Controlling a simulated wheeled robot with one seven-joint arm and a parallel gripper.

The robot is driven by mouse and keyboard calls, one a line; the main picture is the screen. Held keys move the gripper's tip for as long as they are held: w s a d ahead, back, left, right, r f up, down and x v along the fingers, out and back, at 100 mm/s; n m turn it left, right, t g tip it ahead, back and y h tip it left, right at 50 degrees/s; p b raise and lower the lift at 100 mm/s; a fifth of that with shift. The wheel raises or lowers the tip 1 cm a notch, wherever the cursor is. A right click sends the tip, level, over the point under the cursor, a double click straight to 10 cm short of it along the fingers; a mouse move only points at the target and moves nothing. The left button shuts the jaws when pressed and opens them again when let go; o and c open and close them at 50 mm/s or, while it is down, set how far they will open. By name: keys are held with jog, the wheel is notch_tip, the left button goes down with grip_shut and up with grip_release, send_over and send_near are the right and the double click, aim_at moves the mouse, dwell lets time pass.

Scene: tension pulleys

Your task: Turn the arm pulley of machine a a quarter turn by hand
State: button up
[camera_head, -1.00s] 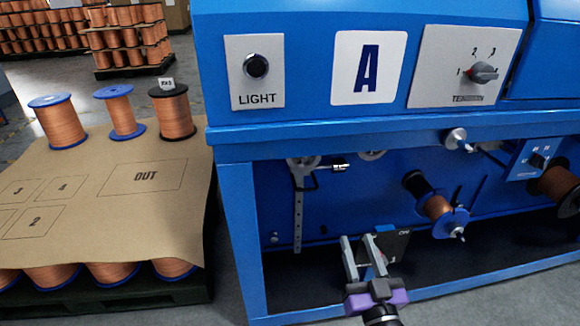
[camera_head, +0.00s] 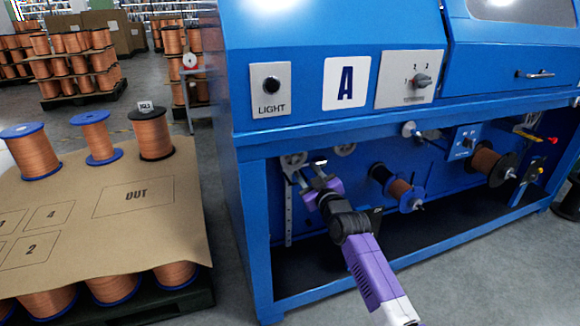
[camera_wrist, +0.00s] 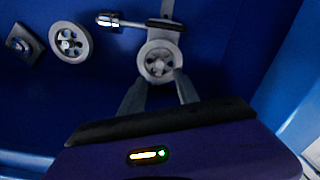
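Machine A (camera_head: 252,62) is a large blue cabinet with an open lower bay. Its arm pulley, a small grey spoked wheel (camera_head: 293,160), sits at the bay's upper left on a hanging arm with holes (camera_head: 289,215). In the wrist view, the arm pulley (camera_wrist: 157,62) is just beyond my fingertips, near the middle. My gripper (camera_wrist: 160,82) is open, with its fingers pointing at the pulley's near edge, one toward each side. I cannot tell whether they touch it. In the head view, my gripper (camera_head: 308,184) is in the bay and hides part of the arm.
A second grey pulley (camera_wrist: 69,42) and a short rod with a shiny end (camera_wrist: 108,19) are beside the arm pulley. A copper spool (camera_head: 398,188) hangs to the right in the bay. A pallet with spools and a cardboard sheet (camera_head: 60,240) stands left of the machine.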

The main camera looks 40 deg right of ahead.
aim_at(295, 158)
jog(key=shift+b+x, duration=1.45)
jog(key=shift+x, duration=2.5)
grip_shut()
